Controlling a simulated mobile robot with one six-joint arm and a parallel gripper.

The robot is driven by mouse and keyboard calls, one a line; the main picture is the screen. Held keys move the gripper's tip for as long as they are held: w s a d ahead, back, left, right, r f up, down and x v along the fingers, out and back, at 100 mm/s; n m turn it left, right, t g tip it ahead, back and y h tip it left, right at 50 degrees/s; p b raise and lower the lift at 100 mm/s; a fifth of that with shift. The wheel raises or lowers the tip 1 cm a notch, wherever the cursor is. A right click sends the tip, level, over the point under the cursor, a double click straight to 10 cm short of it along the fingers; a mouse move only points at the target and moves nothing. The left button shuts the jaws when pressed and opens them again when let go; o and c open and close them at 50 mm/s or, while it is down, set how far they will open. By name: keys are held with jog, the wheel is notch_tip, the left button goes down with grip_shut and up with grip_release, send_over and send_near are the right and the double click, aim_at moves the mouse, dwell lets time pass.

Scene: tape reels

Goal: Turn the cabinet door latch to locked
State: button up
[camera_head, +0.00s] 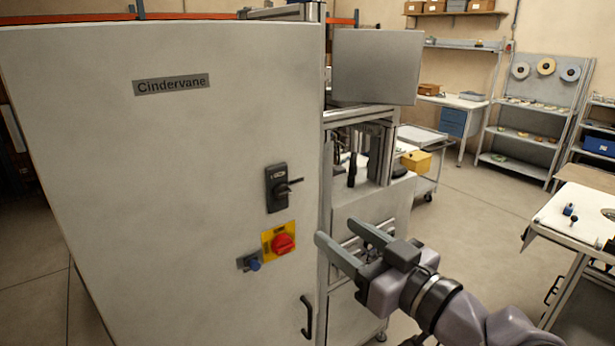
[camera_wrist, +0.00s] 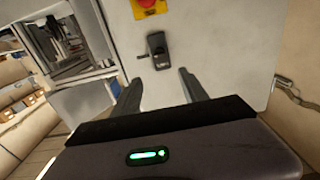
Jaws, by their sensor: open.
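The grey cabinet door (camera_head: 170,240) stands at the left of the head view and also shows in the wrist view (camera_wrist: 225,40). Its latch (camera_head: 275,188) is a black plate with a small lever that points right, about level. The latch also shows in the wrist view (camera_wrist: 157,45), just beyond and between the fingertips. My gripper (camera_head: 337,231) is open and empty, to the right of and below the latch in the head view. It also shows in the wrist view (camera_wrist: 159,83). Its fingers point toward the door and look apart from the latch.
A red rotary switch on a yellow plate (camera_head: 280,241) sits just below the latch, with a blue knob (camera_head: 253,263) beside it. A black door handle (camera_head: 308,316) is lower down. A machine frame (camera_head: 372,115) with a grey panel stands right of the cabinet. Open floor lies farther right.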

jog(key=p, duration=0.7)
send_near(286, 193)
jog(key=x, duration=0.8)
jog(key=shift+w+a, duration=0.25)
jog(key=shift+w, duration=0.05)
grip_shut()
